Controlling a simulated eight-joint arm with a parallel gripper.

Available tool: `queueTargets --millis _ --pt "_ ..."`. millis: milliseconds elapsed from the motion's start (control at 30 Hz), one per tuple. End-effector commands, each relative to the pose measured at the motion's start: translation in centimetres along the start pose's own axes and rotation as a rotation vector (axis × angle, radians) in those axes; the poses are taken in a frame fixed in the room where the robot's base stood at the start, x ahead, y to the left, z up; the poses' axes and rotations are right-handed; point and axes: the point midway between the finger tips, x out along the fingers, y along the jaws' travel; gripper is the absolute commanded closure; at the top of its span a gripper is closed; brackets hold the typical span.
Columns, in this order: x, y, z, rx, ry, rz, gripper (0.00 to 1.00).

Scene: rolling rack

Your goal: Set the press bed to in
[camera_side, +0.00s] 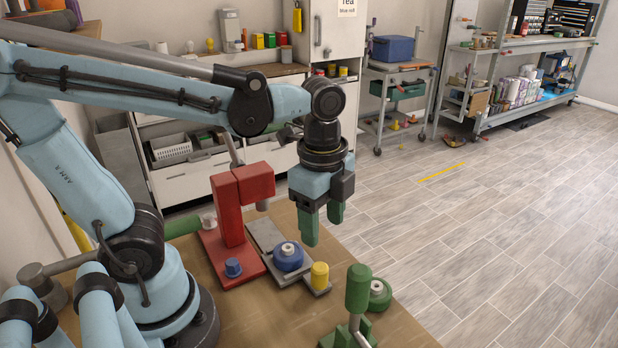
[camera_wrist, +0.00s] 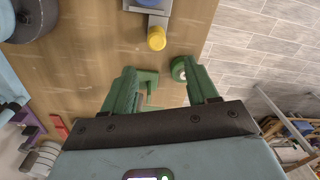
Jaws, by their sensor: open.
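The red press (camera_side: 232,222) stands on the wooden bench, with a small blue knob (camera_side: 233,267) on its base. The grey press bed (camera_side: 264,235) extends beside it toward the bench's front right. A blue round piece (camera_side: 288,257) with a pale top sits on the bed, clear of the press column. A yellow knob (camera_side: 320,275) stands at the bed's outer end; it also shows in the wrist view (camera_wrist: 156,38). My gripper (camera_side: 322,226) is open and empty, above and to the right of the bed, apart from the knob. Its green fingers frame the lower middle of the wrist view.
A green lever fixture (camera_side: 358,290) and a green round piece (camera_side: 379,293) stand at the bench's front right. They lie beyond my fingers in the wrist view. Bare bench top (camera_side: 265,315) lies left of them. The floor (camera_side: 480,240) right of the bench is open.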

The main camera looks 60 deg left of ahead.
Motion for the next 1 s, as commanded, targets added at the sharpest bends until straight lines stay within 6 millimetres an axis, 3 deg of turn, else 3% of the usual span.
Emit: queueTargets --millis 267,1000 --pt "1.0 0.2 -0.1 0.071 -0.014 0.029 0.42" --pt "9.3 0.4 0.0 0.067 -0.011 0.025 0.42"
